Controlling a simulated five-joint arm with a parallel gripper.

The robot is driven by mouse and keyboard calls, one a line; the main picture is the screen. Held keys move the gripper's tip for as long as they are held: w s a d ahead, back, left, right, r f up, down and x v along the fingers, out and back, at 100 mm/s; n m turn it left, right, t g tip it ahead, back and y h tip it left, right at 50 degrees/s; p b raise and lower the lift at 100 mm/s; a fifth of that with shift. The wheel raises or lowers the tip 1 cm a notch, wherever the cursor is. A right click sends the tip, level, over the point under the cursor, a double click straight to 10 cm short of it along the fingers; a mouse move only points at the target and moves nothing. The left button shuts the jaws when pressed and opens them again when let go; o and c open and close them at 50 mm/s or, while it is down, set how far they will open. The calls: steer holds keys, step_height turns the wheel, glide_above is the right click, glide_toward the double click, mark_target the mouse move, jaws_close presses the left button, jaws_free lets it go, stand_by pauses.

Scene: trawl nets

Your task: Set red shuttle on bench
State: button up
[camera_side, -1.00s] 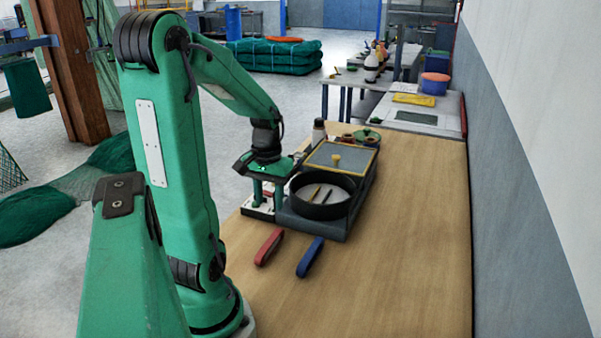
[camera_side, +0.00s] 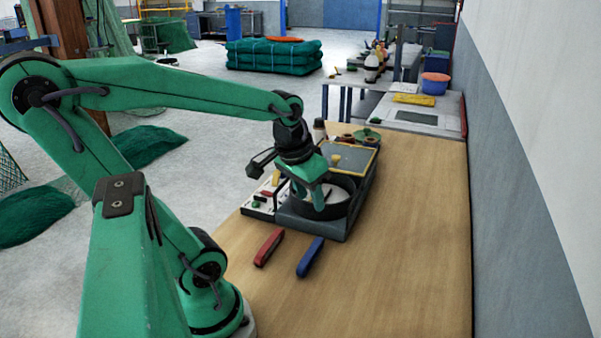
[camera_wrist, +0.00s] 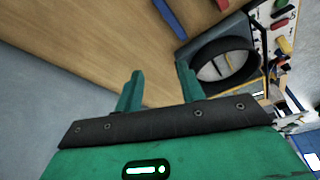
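The red shuttle (camera_side: 268,247) lies flat on the wooden bench (camera_side: 400,250), left of a similar blue shuttle (camera_side: 310,257). In the wrist view a small red piece at the top edge (camera_wrist: 222,4) looks like the red shuttle, cut off by the frame, with the blue one (camera_wrist: 170,18) beside it. My gripper (camera_side: 318,204) is over the dark round pan, behind the shuttles in the side view. The wrist view shows my gripper (camera_wrist: 159,80) with its two fingers apart and only bench behind the gap, so it is empty.
The dark round pan (camera_side: 352,203) sits in a grey tray (camera_side: 331,234) with a yellow-rimmed lid (camera_side: 362,156) behind. A white board with small colored pieces (camera_side: 260,203) adjoins it at left. The bench's right side is clear up to the wall.

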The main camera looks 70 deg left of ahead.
steer(key=s+d+r+m+t+h, duration=0.1)
steer(key=d+r+m+t, duration=0.1)
steer(key=d, duration=0.6)
steer(key=shift+s+r+m, duration=0.3)
steer(key=shift+r+m, duration=0.4)
steer(key=shift+m, duration=0.1)
steer(key=shift+c, duration=0.5)
